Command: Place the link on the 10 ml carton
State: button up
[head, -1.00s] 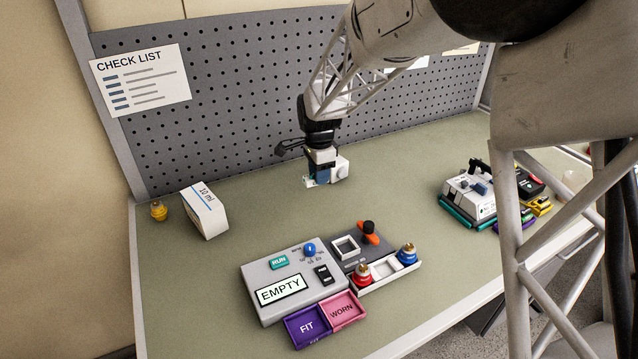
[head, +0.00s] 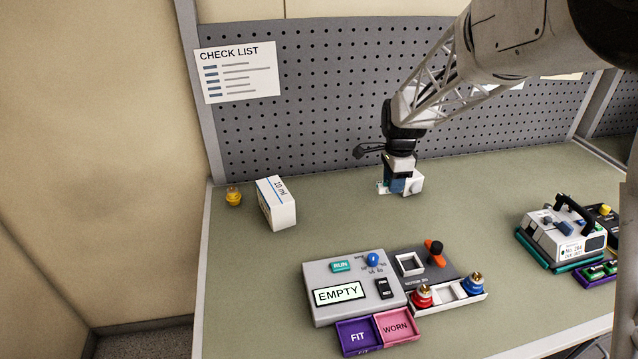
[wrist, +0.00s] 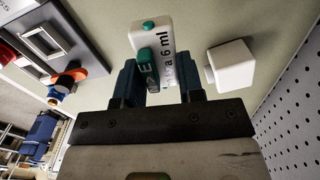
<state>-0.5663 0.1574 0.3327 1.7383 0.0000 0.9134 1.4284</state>
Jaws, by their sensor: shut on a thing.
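My gripper (head: 397,184) is over the back of the bench, right of the 10 ml carton and apart from it. In the wrist view my gripper (wrist: 159,84) has its blue fingers shut on a white piece with teal parts and lettering ending in "6 ml" (wrist: 167,58); I take this to be the link. In the head view the fingers mostly hide it. The 10 ml carton (head: 281,212) is a white box with a blue stripe, standing at the back left. A white block with a round stub (wrist: 231,66) is close beside the held piece.
The grey EMPTY pump (head: 320,273) is in front, with purple FIT (head: 357,337) and pink WORN (head: 396,327) trays. Another device (head: 560,236) is at right. The pegboard (head: 320,100) rises behind. Bench between gripper and carton is clear.

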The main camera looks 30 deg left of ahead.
jog(key=s+a+r, duration=0.2)
jog(key=s+a, duration=0.1)
jog(key=a, duration=0.5)
jog(key=s+a+r, duration=0.2)
jog(key=s+a, duration=0.2)
jog(key=a, duration=0.3)
notch_tip(320, 180, up, 3)
send_over(277, 190)
jog(key=shift+w+r+n, duration=0.1)
jog(key=shift+r+n, duration=0.05)
jog(key=shift+n, duration=0.25)
jog(key=shift+f, duration=2)
jog(key=shift+f, duration=2)
jog(key=shift+f, duration=0.15)
